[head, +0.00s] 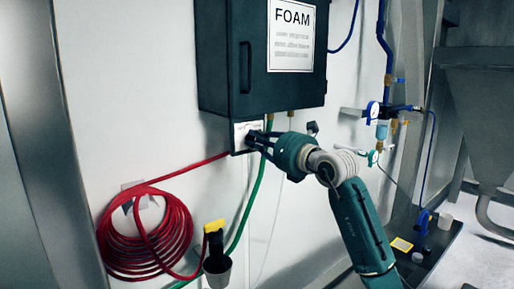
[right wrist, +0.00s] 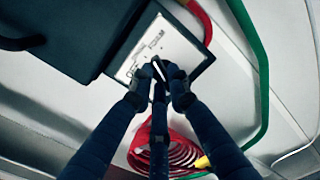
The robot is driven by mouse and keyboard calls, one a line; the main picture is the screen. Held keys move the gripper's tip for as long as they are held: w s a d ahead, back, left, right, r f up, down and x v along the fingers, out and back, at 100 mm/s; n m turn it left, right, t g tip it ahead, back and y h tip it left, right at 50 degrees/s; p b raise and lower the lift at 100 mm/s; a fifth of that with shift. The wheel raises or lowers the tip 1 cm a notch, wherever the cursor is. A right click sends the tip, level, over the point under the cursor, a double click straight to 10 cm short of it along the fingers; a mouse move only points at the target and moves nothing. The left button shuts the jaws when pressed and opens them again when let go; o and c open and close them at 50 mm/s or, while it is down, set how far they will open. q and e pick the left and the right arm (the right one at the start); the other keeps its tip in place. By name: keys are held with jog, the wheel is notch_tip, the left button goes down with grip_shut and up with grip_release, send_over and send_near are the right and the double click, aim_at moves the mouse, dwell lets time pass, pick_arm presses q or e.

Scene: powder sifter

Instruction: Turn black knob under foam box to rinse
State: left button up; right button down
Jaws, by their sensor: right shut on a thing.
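The dark foam box (head: 225,60) with a white "FOAM" sign hangs on the wall, and it also fills the upper left of the right wrist view (right wrist: 60,35). Under it is a small white label plate (head: 241,129), which shows tilted in the right wrist view (right wrist: 142,47). My right gripper (head: 256,140) reaches in from the lower right up to this plate. In the right wrist view its fingers (right wrist: 165,85) are closed around the black knob (right wrist: 159,67) at the plate. The fingers hide most of the knob, so its pointing direction cannot be told. My left gripper is not in view.
A coiled red hose (head: 145,240) hangs on the wall at left, near a yellow-and-black nozzle (head: 215,240) in a holder. A green hose (head: 245,215) runs down beside my right gripper. Blue piping with gauges (head: 373,110) is at right.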

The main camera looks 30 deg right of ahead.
jog(key=shift+f+n+b, duration=0.2)
jog(key=shift+n+b, duration=1.2)
jog(key=shift+n, duration=0.8)
jog(key=c, duration=1.7)
grip_release()
jog(key=shift+o, duration=0.2)
jog(key=shift+r, duration=0.1)
jog(key=shift+s, duration=0.1)
jog(key=s, duration=1.1)
jog(key=shift+s+d, duration=0.4)
jog(key=shift+d, duration=0.05)
